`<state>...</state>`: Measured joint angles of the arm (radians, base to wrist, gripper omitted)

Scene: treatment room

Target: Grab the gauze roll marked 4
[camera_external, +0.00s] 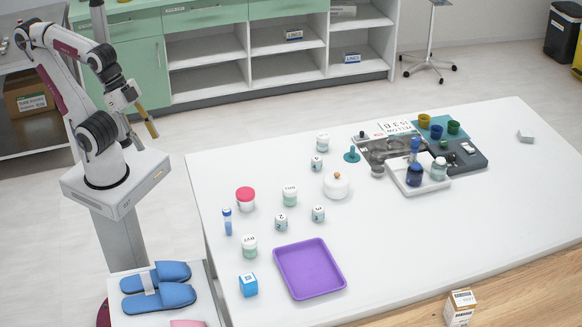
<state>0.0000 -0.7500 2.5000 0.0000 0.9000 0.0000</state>
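Several small white rolls or jars with pale green parts stand on the white table (400,255). One marked 2 (281,223) stands above the purple tray. One to its right (318,214) bears a mark that looks like 3. A third small one (316,162) stands farther back, its mark too small to read. I cannot make out a 4 on any of them. My gripper (152,132), with yellowish fingers, hangs in the air left of the table, well apart from these things. Its finger gap is too small to judge.
A purple tray (310,268), blue box (248,285), red-lidded jar (245,199), blue-capped tube (227,221) and round white pot (336,185) share the table's left half. A grey organiser (467,156) with cups and bottles stands at the back. The table's right side is mostly clear.

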